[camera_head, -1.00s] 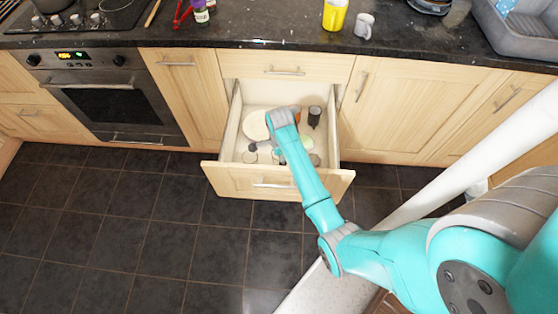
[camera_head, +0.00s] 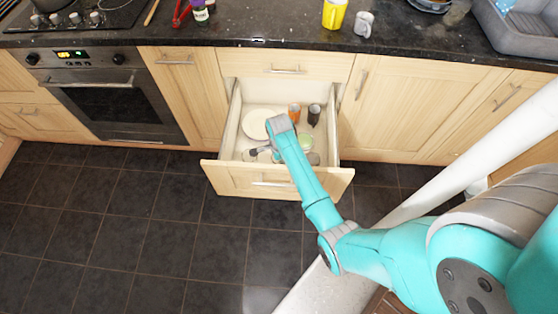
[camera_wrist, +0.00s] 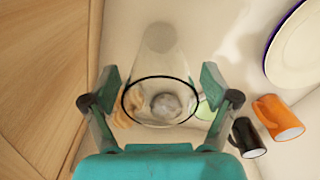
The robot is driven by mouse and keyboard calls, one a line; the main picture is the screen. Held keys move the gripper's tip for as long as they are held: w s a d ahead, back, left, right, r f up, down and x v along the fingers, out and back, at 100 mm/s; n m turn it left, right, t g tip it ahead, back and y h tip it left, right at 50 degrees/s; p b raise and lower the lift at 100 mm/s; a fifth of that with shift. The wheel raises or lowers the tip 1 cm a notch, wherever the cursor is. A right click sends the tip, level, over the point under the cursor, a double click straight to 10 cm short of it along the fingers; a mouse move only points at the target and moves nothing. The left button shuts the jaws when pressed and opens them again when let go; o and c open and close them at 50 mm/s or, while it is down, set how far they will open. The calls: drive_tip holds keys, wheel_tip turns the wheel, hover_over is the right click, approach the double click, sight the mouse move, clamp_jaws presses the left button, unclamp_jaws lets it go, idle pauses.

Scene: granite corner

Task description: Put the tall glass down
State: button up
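The tall glass (camera_wrist: 160,60) is clear and shows in the wrist view between my fingers. Its dark-edged round rim faces the camera, and its body runs away toward the pale drawer floor. I cannot tell whether its base touches the floor. In the head view the glass is too small to make out. My gripper (camera_wrist: 160,83) has a finger on each side of the glass, with narrow gaps seeming to show beside it, so it looks open. In the head view my arm reaches down into the open drawer (camera_head: 227,178).
A white plate (camera_head: 258,123), an orange mug (camera_head: 294,113) and a black mug (camera_head: 314,115) are in the drawer. They also show at the right in the wrist view, as the plate (camera_wrist: 295,45), orange mug (camera_wrist: 278,118) and black mug (camera_wrist: 248,138). Wooden drawer front (camera_head: 275,182) bounds the near side.

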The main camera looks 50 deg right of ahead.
wheel_tip(320, 180, up, 12)
drive_tip(key=shift+r, duration=0.15)
idle(0.6)
drive_tip(key=shift+w, duration=0.1)
idle(0.4)
